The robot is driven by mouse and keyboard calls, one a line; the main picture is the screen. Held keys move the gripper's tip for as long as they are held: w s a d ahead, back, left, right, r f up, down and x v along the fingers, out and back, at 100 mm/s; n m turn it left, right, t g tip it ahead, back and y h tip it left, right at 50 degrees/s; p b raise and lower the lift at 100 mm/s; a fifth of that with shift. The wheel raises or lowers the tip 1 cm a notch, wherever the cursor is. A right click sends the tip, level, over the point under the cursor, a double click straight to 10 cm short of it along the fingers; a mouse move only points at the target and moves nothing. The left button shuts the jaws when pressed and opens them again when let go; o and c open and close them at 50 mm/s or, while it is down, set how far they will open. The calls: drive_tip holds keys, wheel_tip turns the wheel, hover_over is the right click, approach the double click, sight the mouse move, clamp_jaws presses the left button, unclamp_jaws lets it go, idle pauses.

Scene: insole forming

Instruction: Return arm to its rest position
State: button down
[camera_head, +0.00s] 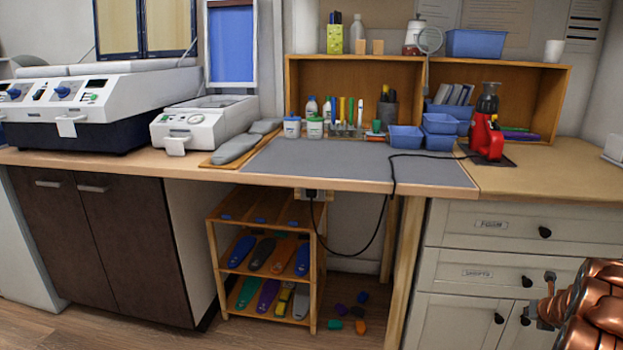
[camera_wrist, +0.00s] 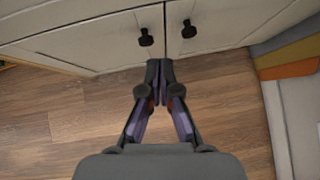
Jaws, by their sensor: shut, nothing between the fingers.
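My gripper (camera_wrist: 161,66) shows in the wrist view. It is shut, its two fingers meet, and nothing is between them. It hangs over the wooden floor (camera_wrist: 80,110) and points toward the pale cabinet doors (camera_wrist: 100,45) with two dark knobs. A copper-coloured part of my arm shows at the lower right of the head view. The gripper itself is not visible in the head view.
A grey-matted workbench (camera_head: 350,165) holds blue bins (camera_head: 405,137), bottles and a red device (camera_head: 485,135). White drawers (camera_head: 490,225) stand near my arm. A wooden shelf rack (camera_head: 312,270) holds several insoles.

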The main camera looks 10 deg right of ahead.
drive_tip(key=w+a+r+m+g+h+p, duration=0.15)
drive_tip(key=a+r+m+p, duration=0.3)
drive_tip(key=r, duration=0.65)
drive_tip(key=a+r+m+h+p, duration=0.25)
drive_tip(key=a+r+m, duration=0.3)
drive_tip(key=r, duration=0.65)
drive_tip(key=s+a+r+m+g+y+p, duration=0.1)
drive_tip(key=s+a+r+m+p, duration=0.35)
drive_tip(key=a+r, duration=0.2)
drive_tip(key=s+a+r+m+g+y+p, duration=0.1)
drive_tip(key=s+a+r+m+g+p, duration=0.15)
drive_tip(key=s+a+r+m, duration=0.4)
drive_tip(key=s+a+r+m+g+y+p, duration=0.1)
drive_tip(key=s+a+r+m+y+p, duration=0.1)
drive_tip(key=s+a, duration=0.6)
drive_tip(key=s+a+r+m+g+y+p, duration=0.2)
drive_tip(key=s+a+r+m+p, duration=0.1)
drive_tip(key=s+a, duration=0.6)
drive_tip(key=s+a+r+m+g+y+p, duration=0.1)
drive_tip(key=s+a+p, duration=0.5)
drive_tip(key=a, duration=0.9)
drive_tip(key=s+r+m+y, duration=0.1)
drive_tip(key=s+r+m, duration=0.1)
drive_tip(key=s+m, duration=0.1)
drive_tip(key=shift+a+g, duration=0.2)
drive_tip(key=shift+g, duration=0.2)
drive_tip(key=shift+s+d, duration=0.1)
